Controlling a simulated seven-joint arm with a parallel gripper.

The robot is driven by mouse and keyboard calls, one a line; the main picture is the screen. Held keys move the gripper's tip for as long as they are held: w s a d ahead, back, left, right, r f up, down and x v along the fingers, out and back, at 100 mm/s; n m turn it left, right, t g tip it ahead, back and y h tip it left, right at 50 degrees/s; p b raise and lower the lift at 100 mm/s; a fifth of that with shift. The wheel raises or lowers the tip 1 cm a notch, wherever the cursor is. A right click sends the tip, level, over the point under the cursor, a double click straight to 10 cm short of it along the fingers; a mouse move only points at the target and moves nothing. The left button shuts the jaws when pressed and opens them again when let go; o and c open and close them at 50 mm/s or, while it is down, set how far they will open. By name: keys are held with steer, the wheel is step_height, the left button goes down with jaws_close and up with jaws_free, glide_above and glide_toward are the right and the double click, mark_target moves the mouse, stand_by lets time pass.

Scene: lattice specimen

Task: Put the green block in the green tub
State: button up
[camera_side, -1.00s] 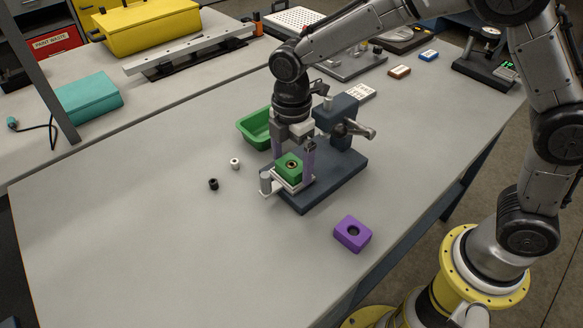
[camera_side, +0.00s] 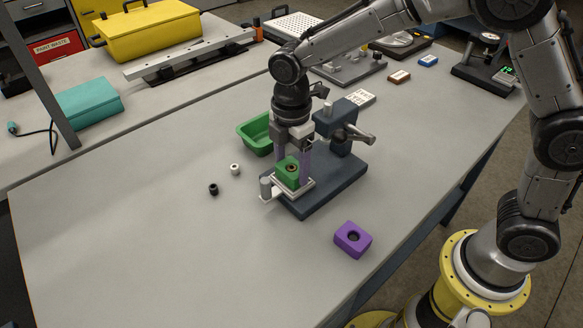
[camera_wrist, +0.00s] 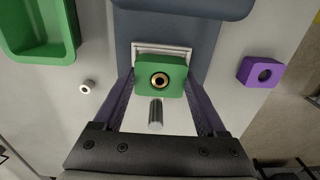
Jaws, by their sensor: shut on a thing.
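The green block (camera_side: 288,172), with a brass-ringed hole in its top, sits on the small pale plate (camera_side: 301,190) of the dark fixture. It also shows in the wrist view (camera_wrist: 160,77). My gripper (camera_side: 291,170) has its purple fingers shut on the block, one on each side, and the wrist view shows the fingers (camera_wrist: 160,85) reaching its sides. The green tub (camera_side: 255,134) stands behind and left of the fixture. It shows at the upper left in the wrist view (camera_wrist: 40,55), and the part of it seen is empty.
The dark fixture base (camera_side: 330,186) carries an upright clamp (camera_side: 340,125) close behind my gripper and a metal pin (camera_side: 265,187) in front. A purple block (camera_side: 352,239) lies to the right. White (camera_side: 235,169) and black (camera_side: 213,189) small rings lie left. The front left table is clear.

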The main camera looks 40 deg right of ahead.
step_height(320, 180, up, 9)
steer(key=shift+f, duration=0.2)
steer(key=shift+r, duration=0.25)
steer(key=w+m, duration=0.9)
steer(key=m, duration=0.4)
steer(key=shift+w+d+f+m, duration=0.85)
steer(key=shift+w+d+f, duration=0.25)
steer(key=shift+w+f, duration=0.25)
steer(key=shift+w+d+f+m, duration=0.8)
steer(key=shift+w+d+f, duration=0.3)
steer(key=shift+f, duration=0.3)
steer(key=shift+w+d+f+m, duration=0.85)
steer(key=shift+w+d+f, duration=0.2)
steer(key=shift+w+f, duration=0.3)
